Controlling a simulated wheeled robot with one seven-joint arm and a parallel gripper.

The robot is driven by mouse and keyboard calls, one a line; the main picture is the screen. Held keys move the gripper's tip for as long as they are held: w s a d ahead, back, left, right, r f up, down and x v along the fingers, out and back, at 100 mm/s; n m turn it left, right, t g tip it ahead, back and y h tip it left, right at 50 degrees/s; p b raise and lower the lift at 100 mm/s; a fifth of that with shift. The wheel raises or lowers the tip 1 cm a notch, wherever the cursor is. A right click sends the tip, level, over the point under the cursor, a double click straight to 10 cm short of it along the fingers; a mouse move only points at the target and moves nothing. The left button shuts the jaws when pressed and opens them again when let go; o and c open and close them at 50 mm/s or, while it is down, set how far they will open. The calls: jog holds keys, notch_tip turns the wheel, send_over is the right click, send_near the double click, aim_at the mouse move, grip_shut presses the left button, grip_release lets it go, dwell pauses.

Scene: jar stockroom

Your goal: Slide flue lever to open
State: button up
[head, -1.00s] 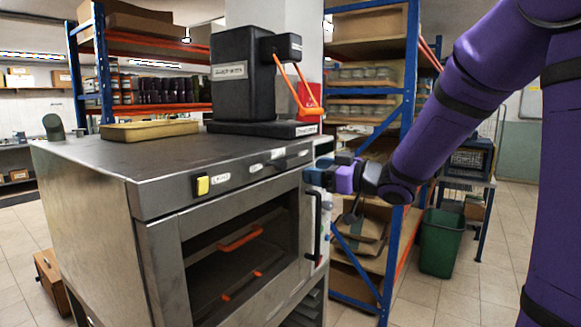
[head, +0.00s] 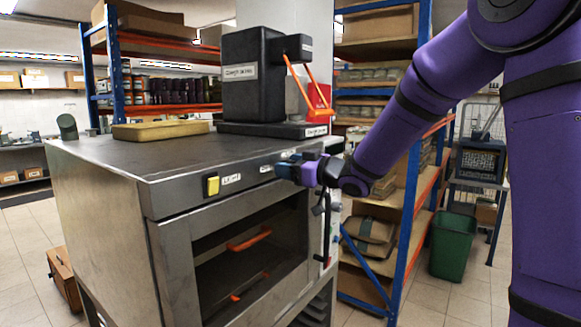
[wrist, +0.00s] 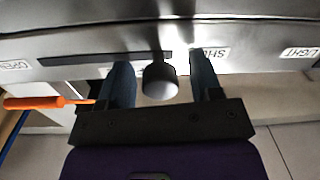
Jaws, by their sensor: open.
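The flue lever's round dark knob (wrist: 160,82) sticks out from the oven front in the wrist view. It is at the right end of a dark slot (wrist: 90,59) there, near the label that seems to read SHUT (wrist: 210,55). Another label, partly legible, is past the slot's left end (wrist: 14,65). My gripper (wrist: 160,90) is open, its two blue fingers on either side of the knob, with gaps visible. In the head view my gripper (head: 286,169) is at the oven's upper front panel and hides the lever.
The oven (head: 110,160) has a yellow light switch (head: 213,185) left of my gripper and a glass door below. A black press (head: 254,80) with an orange handle and a yellowish slab (head: 160,131) are on top. A blue-and-orange rack (head: 410,180) stands close behind on the right.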

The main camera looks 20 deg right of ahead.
grip_shut()
jog(key=w+d, duration=0.7)
jog(key=d, duration=0.3)
jog(key=shift+w+r, duration=0.1)
grip_release()
jog(key=shift+d, duration=0.1)
jog(key=v, duration=1)
jog(key=shift+s+d, duration=0.25)
jog(key=shift+s, duration=0.05)
